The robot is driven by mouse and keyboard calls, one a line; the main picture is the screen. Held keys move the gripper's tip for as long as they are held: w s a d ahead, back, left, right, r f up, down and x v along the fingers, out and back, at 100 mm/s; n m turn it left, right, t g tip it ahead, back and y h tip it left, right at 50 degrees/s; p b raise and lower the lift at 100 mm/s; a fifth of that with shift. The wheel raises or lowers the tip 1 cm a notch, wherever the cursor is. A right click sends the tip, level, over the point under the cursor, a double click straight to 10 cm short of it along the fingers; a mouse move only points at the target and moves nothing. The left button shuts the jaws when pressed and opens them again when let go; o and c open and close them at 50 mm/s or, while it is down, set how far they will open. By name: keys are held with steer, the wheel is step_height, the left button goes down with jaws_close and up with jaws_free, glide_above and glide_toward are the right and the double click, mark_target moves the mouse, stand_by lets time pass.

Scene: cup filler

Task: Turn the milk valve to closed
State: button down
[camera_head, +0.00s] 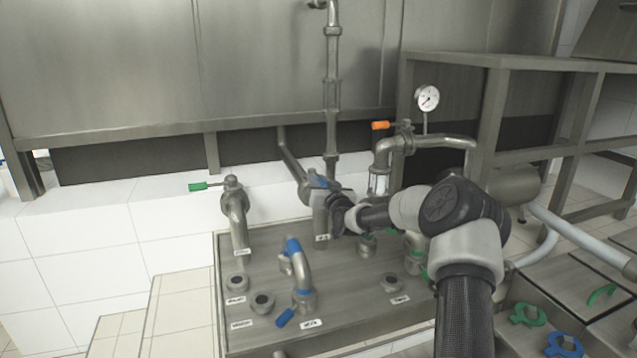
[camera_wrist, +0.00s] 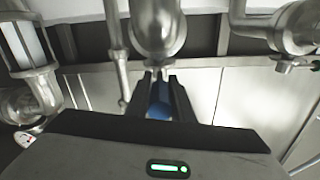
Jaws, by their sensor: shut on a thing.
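The gripped valve has a blue handle (camera_head: 318,182) and stands on a steel pipe post at the back middle of the pipe panel (camera_head: 340,290). Its label is too small to read, so I cannot tell by text that it is the milk valve. My gripper (camera_head: 330,190) reaches in from the right at the valve. In the wrist view, my gripper (camera_wrist: 160,82) has its two dark fingers on either side of the blue handle (camera_wrist: 158,106) and is shut on it, just below a steel pipe body. The fingers hide part of the handle.
A green-handled valve (camera_head: 200,186) is at the left. An orange-handled valve (camera_head: 381,125) and a pressure gauge (camera_head: 427,98) are at the back right. A blue-marked pipe elbow (camera_head: 298,265) stands on the front of the panel. Green and blue clamps lie at the lower right.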

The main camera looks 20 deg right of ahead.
steer(key=shift+a+m+h+b, duration=0.6)
steer(key=shift+a+h, duration=0.1)
steer(key=shift+h, duration=0.2)
steer(key=shift+w+a+m+h, duration=0.1)
steer(key=shift+a+m+h, duration=0.2)
steer(key=shift+m+h, duration=0.35)
steer(key=shift+m+g+h, duration=0.25)
steer(key=shift+g+h, duration=0.05)
steer(key=shift+h, duration=0.45)
steer(key=c, duration=1.6)
jaws_free()
steer(key=shift+o, duration=0.2)
steer(key=v, duration=1.7)
steer(key=shift+a, duration=0.15)
